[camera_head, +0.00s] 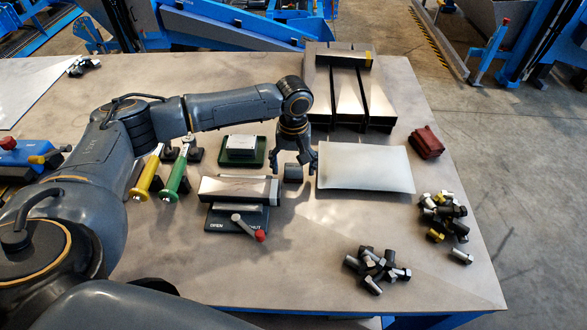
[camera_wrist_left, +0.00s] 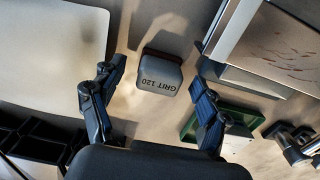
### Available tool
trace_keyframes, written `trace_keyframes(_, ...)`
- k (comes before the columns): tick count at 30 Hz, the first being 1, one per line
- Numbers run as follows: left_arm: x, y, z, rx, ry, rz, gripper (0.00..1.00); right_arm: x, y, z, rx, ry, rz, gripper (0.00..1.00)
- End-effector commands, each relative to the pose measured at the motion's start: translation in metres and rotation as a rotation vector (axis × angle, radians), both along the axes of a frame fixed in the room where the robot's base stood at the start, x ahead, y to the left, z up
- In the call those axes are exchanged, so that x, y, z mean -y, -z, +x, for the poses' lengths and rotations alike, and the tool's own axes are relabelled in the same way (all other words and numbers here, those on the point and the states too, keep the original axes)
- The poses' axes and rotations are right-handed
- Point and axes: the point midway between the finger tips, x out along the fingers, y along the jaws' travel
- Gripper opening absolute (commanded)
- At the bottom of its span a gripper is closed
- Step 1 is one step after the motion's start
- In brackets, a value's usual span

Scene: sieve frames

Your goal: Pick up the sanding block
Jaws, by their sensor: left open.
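The sanding block (camera_head: 293,174) is a small dark grey block on the table, right of the clamp and left of the pale sheet. In the left wrist view the sanding block (camera_wrist_left: 160,74) has a grey face marked "GRIT 120". My left gripper (camera_head: 294,165) points down at the block, open and empty. In the left wrist view the fingers of my left gripper (camera_wrist_left: 155,88) are on either side of the block with gaps between; whether they are down at its height is unclear. My right gripper is not in view.
A metal clamp (camera_head: 238,188) with a red-tipped lever stands close left, and a green tray (camera_head: 242,158) behind it. A pale sheet (camera_head: 365,167) lies close right. Long metal channels (camera_head: 348,95) lie behind. Several bolts (camera_head: 377,268) lie at the front right. Bare table lies in front of the block.

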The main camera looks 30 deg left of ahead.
Motion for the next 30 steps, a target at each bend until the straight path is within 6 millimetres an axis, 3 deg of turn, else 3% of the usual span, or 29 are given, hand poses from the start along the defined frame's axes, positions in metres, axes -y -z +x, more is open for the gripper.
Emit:
trace_keyframes(10, 0.0003, 0.0099, -0.0004, 0.0, 0.001, 0.0, 0.73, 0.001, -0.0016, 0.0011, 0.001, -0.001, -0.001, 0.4)
trace_keyframes(19, 0.0003, 0.0096, -0.0003, 0.0, 0.001, 0.0, 0.12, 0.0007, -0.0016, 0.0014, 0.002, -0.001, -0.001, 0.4)
trace_keyframes(30, 0.0003, 0.0059, 0.0003, 0.001, 0.001, 0.0, 0.11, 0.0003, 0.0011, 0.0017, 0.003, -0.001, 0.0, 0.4)
